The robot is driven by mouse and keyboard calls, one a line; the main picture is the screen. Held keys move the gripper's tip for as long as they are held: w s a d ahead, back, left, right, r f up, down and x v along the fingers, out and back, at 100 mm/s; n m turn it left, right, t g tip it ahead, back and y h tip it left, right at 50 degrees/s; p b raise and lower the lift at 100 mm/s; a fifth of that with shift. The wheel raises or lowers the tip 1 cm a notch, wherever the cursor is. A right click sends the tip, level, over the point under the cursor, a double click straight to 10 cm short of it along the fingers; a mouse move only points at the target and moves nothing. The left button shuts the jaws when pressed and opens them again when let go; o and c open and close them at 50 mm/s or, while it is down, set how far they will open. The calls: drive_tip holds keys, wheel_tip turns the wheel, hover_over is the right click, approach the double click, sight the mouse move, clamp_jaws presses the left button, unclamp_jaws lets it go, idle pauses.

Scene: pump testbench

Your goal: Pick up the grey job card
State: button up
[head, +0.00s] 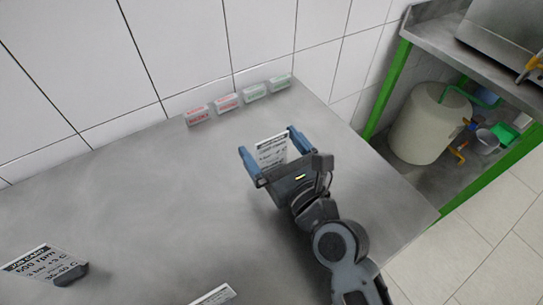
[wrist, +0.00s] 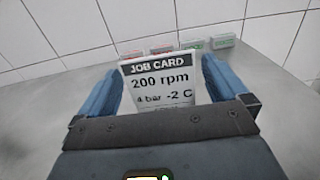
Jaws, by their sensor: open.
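A job card (head: 270,152) with a grey header band stands upright between the fingers of my gripper (head: 268,143). In the wrist view the card (wrist: 160,84) reads "JOB CARD", "200 rpm" and "4 bar -2 C". My gripper (wrist: 160,72) is open, with one blue finger on each side of the card. A narrow gap shows between the card and each finger. The card's lower part is hidden behind the gripper body. Whether its base rests on the bench cannot be seen.
Another job card (head: 40,265), reading "500 rpm", stands in a dark holder at the left on the metal bench (head: 130,195). A third card (head: 214,295) is cut off at the bottom edge. Several small red and green labelled blocks (head: 228,102) line the tiled wall. Bench space around my gripper is clear.

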drive_tip(key=shift+x, duration=1.1)
drive_tip(key=c, duration=1)
drive_tip(key=shift+o, duration=0.2)
